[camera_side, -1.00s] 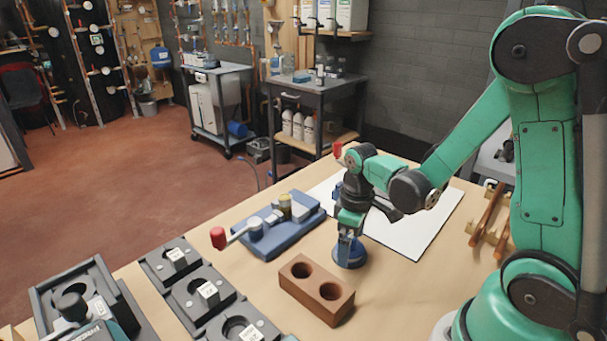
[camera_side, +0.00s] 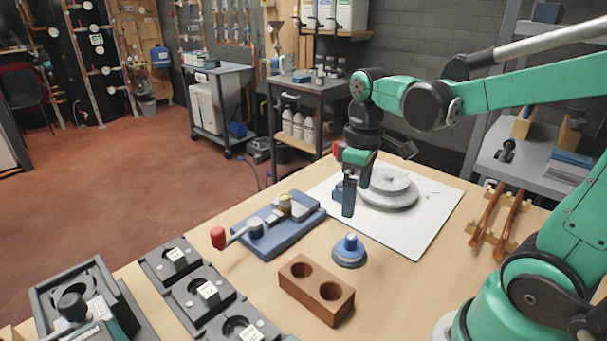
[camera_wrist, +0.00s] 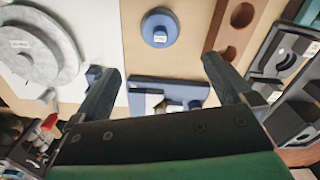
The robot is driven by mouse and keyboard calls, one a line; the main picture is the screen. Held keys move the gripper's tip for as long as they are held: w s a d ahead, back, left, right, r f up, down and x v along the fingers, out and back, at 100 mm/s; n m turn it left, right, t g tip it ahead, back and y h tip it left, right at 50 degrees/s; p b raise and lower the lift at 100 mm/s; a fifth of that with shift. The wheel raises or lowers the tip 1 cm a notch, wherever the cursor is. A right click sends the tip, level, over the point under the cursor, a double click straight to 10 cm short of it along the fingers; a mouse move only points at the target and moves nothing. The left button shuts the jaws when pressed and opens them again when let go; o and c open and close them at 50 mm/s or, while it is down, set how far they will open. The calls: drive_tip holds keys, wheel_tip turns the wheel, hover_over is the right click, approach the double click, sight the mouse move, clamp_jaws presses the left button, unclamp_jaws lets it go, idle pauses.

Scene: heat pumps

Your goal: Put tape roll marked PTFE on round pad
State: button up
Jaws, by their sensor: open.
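A blue round piece (camera_side: 349,243) with a small pale label stands on the bench, its narrow top above a wider disc-like base. It also shows in the wrist view (camera_wrist: 160,28); the label is too small to read, and I cannot tell whether top and base are one thing. A grey, stepped round thing (camera_side: 388,190) lies on the white sheet and carries a label in the wrist view (camera_wrist: 32,50). Which one is the tape roll or the round pad is unclear. My gripper (camera_side: 348,197) is open and empty, above the bench, behind and above the blue piece.
A blue clamp fixture (camera_side: 275,228) with a red-ended lever stands left of the blue piece. A brown block with two holes (camera_side: 316,290) sits in front of it. Several dark grey holders (camera_side: 203,297) line the front left. A wooden rack (camera_side: 497,220) stands at right.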

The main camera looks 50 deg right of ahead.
drive_tip(key=a+r+m+t, duration=0.1)
drive_tip(key=a+m+t, duration=0.2)
drive_tip(key=a+t, duration=0.3)
drive_tip(key=shift+a+t, duration=0.25)
drive_tip(key=shift+t, duration=0.35)
